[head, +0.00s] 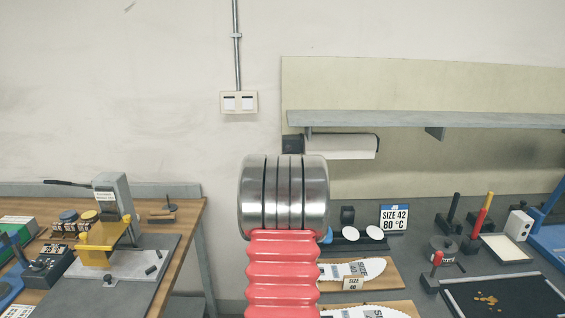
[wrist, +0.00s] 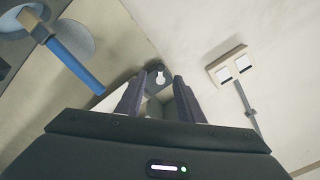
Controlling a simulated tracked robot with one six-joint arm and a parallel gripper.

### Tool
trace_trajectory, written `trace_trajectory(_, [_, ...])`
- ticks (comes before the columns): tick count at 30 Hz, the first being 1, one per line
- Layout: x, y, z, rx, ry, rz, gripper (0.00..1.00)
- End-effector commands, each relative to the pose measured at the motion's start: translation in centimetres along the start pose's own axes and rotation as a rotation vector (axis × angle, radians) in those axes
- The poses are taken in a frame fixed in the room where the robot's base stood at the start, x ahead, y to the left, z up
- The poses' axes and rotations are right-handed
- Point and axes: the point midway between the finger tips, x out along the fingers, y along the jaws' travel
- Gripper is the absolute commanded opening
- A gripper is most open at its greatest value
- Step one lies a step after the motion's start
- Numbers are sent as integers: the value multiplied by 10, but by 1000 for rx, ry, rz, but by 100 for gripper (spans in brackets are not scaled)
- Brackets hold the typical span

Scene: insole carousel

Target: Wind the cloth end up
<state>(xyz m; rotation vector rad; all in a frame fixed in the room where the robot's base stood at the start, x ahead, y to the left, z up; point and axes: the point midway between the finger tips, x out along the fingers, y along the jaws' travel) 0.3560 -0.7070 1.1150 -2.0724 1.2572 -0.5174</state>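The white cloth roll (head: 340,147) hangs level under the wall shelf in the head view, with a dark bracket (head: 292,145) at its left end. No hanging cloth end can be made out. In the wrist view the dark bracket (wrist: 157,76), with a pale keyhole-shaped mark, shows beyond the fingertips. A white patch, probably part of the roll (wrist: 105,104), shows left of the left finger. My gripper (wrist: 166,78) is open, with a gap between its two dark fingers, and nothing is seen held. In the head view my arm hides the gripper.
The grey shelf (head: 400,119) runs above the roll. A blue-handled tool (wrist: 76,66) shows at upper left in the wrist view. The dark right bench (head: 415,235) carries insoles, a size sign (head: 394,218) and tools. A wooden bench (head: 185,230) with a press stands left.

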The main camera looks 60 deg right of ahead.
Motion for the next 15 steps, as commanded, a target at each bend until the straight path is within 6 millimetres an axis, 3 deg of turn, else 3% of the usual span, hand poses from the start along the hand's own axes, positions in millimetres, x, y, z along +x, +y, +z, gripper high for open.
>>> trace_trajectory(15, [63, 0, 0, 0, 0, -1, 34])
